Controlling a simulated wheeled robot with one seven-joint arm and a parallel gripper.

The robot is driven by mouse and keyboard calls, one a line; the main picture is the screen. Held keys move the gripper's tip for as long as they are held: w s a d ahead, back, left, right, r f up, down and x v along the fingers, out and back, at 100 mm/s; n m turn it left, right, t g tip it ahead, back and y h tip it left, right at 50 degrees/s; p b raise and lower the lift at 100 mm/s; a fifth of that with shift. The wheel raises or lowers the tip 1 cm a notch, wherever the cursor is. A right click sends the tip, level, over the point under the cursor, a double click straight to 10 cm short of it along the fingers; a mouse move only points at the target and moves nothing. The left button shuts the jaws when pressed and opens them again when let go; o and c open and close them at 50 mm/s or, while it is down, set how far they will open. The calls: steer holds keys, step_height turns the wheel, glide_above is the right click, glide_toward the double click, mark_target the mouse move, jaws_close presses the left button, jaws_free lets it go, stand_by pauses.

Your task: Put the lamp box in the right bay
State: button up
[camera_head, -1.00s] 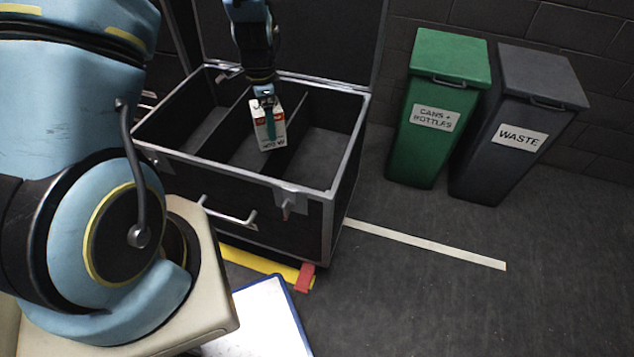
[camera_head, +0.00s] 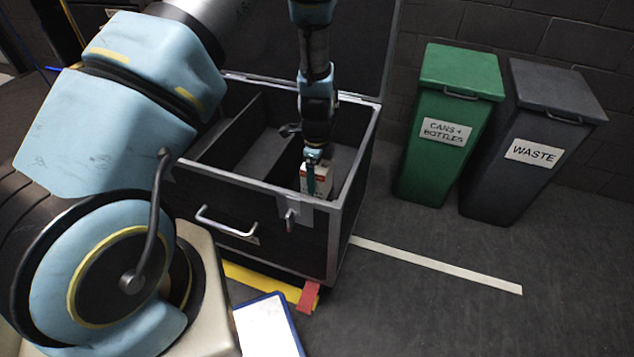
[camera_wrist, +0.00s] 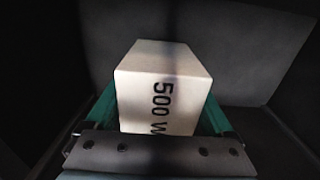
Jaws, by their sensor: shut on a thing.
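The lamp box (camera_head: 322,181) is a small white carton with red markings. In the wrist view the lamp box (camera_wrist: 160,75) shows a pale face printed "500 W". My gripper (camera_head: 312,172) is shut on it, with a green finger on each side in the wrist view. The open black case (camera_head: 265,216) has bays split by dividers. The box is down inside the right bay (camera_head: 346,160), near its front wall, below the rim. The case wall hides its lower end, so I cannot tell whether it touches the bay floor.
The case lid (camera_head: 350,50) stands open behind the bays. A divider (camera_head: 235,135) is left of my arm. A green bin (camera_head: 447,125) and a grey waste bin (camera_head: 530,140) stand to the right. A white line (camera_head: 440,266) crosses the floor.

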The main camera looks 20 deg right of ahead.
steer(key=shift+f, duration=1.4)
steer(key=shift+f, duration=0.15)
steer(key=o, duration=1.1)
steer(key=shift+o, duration=0.2)
step_height(320, 180, up, 12)
steer(key=shift+r, duration=0.15)
